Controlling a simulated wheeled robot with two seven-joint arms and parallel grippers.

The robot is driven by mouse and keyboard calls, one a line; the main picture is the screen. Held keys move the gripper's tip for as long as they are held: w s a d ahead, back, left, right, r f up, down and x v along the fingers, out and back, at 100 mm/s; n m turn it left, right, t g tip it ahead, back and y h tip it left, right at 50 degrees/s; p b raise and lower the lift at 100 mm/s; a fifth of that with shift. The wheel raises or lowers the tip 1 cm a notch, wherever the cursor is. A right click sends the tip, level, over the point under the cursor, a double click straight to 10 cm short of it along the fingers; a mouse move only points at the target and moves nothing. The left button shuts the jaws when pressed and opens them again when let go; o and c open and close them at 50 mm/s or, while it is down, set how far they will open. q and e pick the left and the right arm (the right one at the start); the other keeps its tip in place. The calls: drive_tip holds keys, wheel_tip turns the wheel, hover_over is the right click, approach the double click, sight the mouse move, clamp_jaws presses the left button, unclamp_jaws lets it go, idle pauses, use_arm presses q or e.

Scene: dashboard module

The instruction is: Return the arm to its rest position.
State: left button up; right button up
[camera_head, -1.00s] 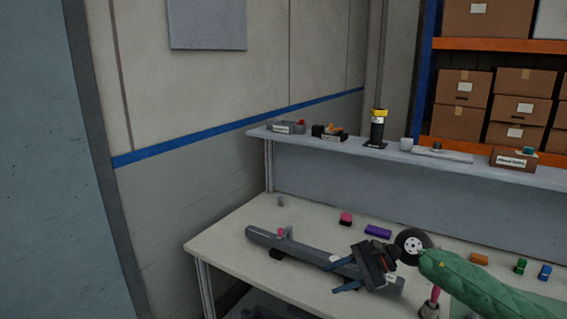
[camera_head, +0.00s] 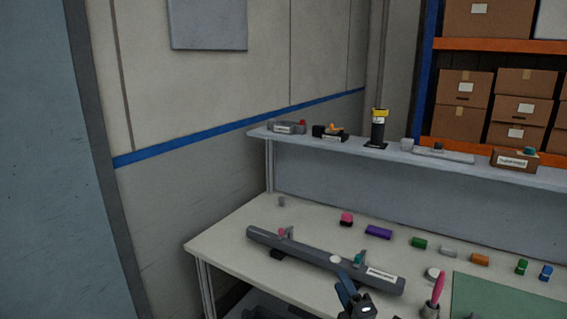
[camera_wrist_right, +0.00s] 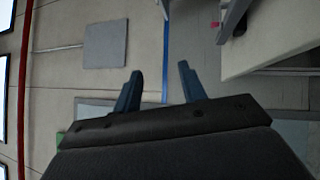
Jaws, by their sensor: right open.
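The dashboard module, a long dark grey bar (camera_head: 315,257), lies on the table. It carries a pink piece (camera_head: 282,232) at its left, a pale round piece (camera_head: 336,259) in its middle and a teal piece (camera_head: 358,259) near its right end. My left gripper is not in view.
The pale table (camera_head: 225,238) holds several small coloured blocks, a pink-handled tool (camera_head: 438,288) in a holder and a green mat (camera_head: 500,300). A shelf (camera_head: 350,146) with small parts runs behind.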

drive_tip(key=s+d+f+m+g+h, duration=0.4)
drive_tip(key=s+f+m+g, duration=0.2)
drive_tip(key=s+f+m, duration=0.4)
drive_tip(key=s+d+f+m+g+h, duration=0.3)
drive_tip(key=s+f+m+g, duration=0.5)
drive_tip(key=f, duration=0.5)
drive_tip(key=s+f+m+g, duration=0.2)
drive_tip(key=s+f+m, duration=0.15)
drive_tip(key=s, duration=0.95)
drive_tip(key=s+a+f+g, duration=0.1)
drive_tip(key=a+f, duration=0.1)
drive_tip(key=f, duration=1.3)
drive_tip(key=s+a+f+n+g+y, duration=0.1)
drive_tip(key=s+a+f, duration=0.1)
drive_tip(key=f, duration=1.4)
drive_tip(key=shift+a, duration=0.4)
